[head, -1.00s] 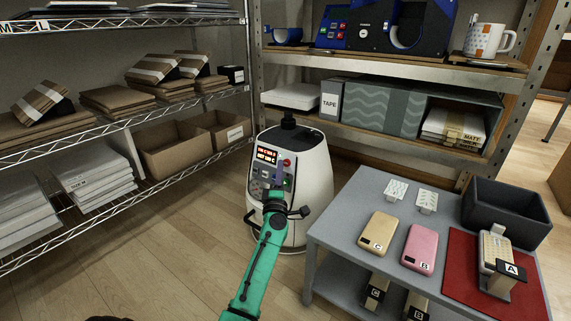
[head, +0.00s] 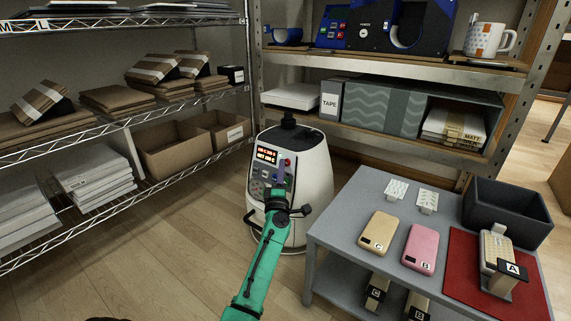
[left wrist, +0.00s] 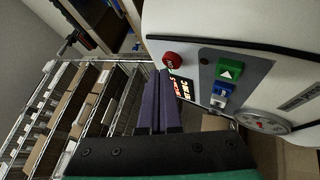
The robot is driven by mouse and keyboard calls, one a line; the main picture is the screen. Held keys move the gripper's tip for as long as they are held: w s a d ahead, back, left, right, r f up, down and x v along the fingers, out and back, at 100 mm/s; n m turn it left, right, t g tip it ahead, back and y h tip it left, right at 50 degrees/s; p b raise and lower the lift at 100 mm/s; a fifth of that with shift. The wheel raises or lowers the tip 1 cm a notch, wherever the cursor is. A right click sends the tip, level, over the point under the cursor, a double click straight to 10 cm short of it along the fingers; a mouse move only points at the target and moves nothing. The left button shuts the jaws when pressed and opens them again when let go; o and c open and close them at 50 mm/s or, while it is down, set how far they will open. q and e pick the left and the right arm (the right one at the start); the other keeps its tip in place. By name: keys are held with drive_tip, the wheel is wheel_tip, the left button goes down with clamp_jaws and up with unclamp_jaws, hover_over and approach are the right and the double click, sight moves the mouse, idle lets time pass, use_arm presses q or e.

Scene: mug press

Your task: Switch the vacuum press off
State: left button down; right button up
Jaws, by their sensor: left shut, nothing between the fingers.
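The vacuum press (head: 318,175) is a white rounded machine on the floor, with a dark control panel on its front. Its red display (head: 267,154) is lit with text. A round red button (head: 287,162) sits at the panel's upper right; it also shows in the left wrist view (left wrist: 171,61), beside a green button with a white triangle (left wrist: 229,71) and a blue button (left wrist: 220,96). My left gripper (left wrist: 159,75) is shut and empty, its purple fingers pointing at the panel. The fingertips appear close to the red button; contact cannot be told. The fingers partly hide the display.
A grey table (head: 345,215) with phone cases and a red mat stands at the right. Wire shelving (head: 110,205) with boxes and paper is at the left. A shelf with a blue mug press (head: 375,28) is behind. Wooden floor is clear in front.

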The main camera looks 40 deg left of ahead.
use_arm(q)
drive_tip(key=shift+w+f+b, duration=0.15)
drive_tip(key=shift+w+b, duration=0.15)
drive_tip(key=shift+w, duration=0.2)
idle(0.3)
drive_tip(key=shift+s+r+p, duration=0.25)
drive_tip(key=shift+s+p, duration=0.55)
drive_tip(key=shift+s, duration=0.15)
drive_tip(key=s+r+p, duration=0.1)
drive_tip(key=s+p, duration=0.2)
drive_tip(key=s, duration=0.3)
drive_tip(key=shift+r+p, duration=0.2)
drive_tip(key=shift+p, duration=0.15)
